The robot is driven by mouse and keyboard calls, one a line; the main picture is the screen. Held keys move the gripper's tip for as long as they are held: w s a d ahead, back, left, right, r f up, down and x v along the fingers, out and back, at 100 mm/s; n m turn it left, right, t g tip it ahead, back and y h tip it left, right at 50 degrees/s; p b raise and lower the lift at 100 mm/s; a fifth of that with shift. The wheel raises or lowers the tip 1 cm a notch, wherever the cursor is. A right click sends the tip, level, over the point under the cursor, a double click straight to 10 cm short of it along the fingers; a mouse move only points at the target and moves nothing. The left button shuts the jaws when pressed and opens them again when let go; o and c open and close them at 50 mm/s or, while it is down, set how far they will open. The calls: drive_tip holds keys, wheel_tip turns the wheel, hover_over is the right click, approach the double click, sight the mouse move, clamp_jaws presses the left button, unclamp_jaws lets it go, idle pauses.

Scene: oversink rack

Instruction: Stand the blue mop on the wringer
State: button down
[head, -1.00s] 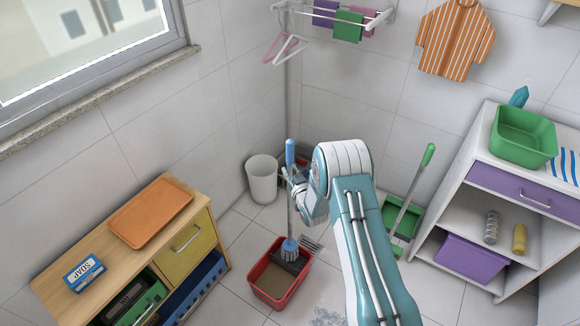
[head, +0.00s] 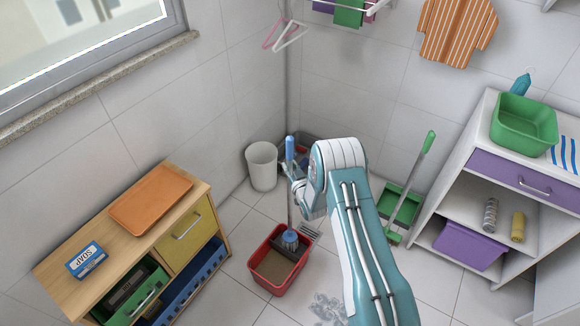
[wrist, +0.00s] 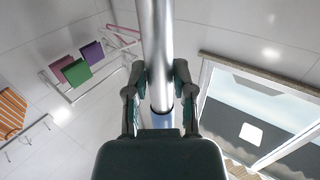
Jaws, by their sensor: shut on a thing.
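The blue mop stands close to upright, with its blue grip end (head: 290,147) on top and its blue-grey head (head: 290,240) at the back part of the red bucket (head: 264,287). The dark wringer (head: 283,256) spans the back of the bucket, and the mop head is at it; whether its full weight rests there I cannot tell. My gripper (head: 291,180) is shut on the mop's metal pole below the blue grip. In the wrist view the pole (wrist: 154,35) runs between both fingers, with a blue part just beyond them.
A white bin (head: 262,168) stands behind the bucket. A wooden cabinet (head: 62,272) is at the left, a white shelf unit (head: 468,170) at the right.

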drive_tip(key=shift+f, duration=0.5)
drive_tip(key=shift+c, duration=1.9)
unclamp_jaws()
drive_tip(key=shift+f, duration=0.1)
drive_tip(key=v, duration=1.2)
drive_tip(key=shift+w, duration=0.1)
